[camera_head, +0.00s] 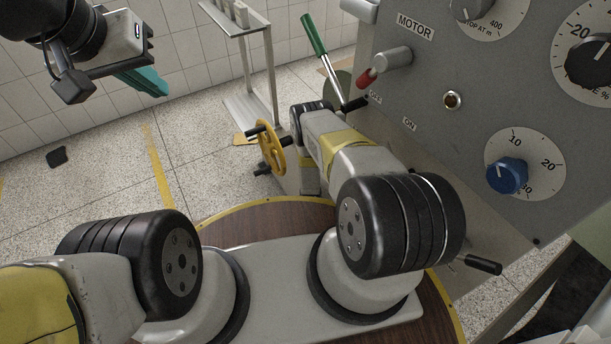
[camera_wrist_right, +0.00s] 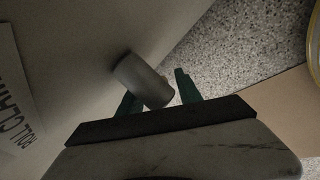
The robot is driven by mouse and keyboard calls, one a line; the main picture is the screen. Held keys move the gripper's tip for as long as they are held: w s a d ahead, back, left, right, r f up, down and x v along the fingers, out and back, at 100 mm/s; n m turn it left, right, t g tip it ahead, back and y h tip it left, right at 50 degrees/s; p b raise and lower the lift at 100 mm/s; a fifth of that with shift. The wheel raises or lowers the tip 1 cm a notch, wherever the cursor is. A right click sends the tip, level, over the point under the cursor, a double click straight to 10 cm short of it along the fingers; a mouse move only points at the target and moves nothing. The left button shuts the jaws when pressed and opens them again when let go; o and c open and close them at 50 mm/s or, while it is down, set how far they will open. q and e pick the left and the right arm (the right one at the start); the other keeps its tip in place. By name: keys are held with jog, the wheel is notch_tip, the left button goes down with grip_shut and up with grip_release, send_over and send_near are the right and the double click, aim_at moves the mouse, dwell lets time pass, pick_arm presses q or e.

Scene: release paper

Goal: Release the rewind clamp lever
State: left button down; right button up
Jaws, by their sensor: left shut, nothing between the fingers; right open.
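In the right wrist view a grey cylinder (camera_wrist_right: 143,82) sticks out from a grey panel beside a label reading "ROLL CLAM…" (camera_wrist_right: 18,95); it looks like part of the clamp lever, but the rest is hidden. My right gripper (camera_wrist_right: 158,96) is open, its green fingers either side of the cylinder's near end; I cannot tell whether they touch it. In the head view my right arm reaches away past the machine and its gripper is hidden. My left gripper (camera_head: 145,81) is shut and empty at the upper left, away from the machine.
A grey control panel (camera_head: 470,120) with dials and a red-tipped motor lever (camera_head: 380,67) stands at the right. A green-handled lever (camera_head: 314,35) and a yellow handwheel (camera_head: 269,148) are near my right arm. A rack (camera_head: 251,112) stands behind. The left floor is mostly clear.

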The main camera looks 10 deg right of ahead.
jog(key=shift+w+f, duration=0.15)
jog(key=shift+f, duration=0.2)
grip_shut()
jog(key=shift+d, duration=0.1)
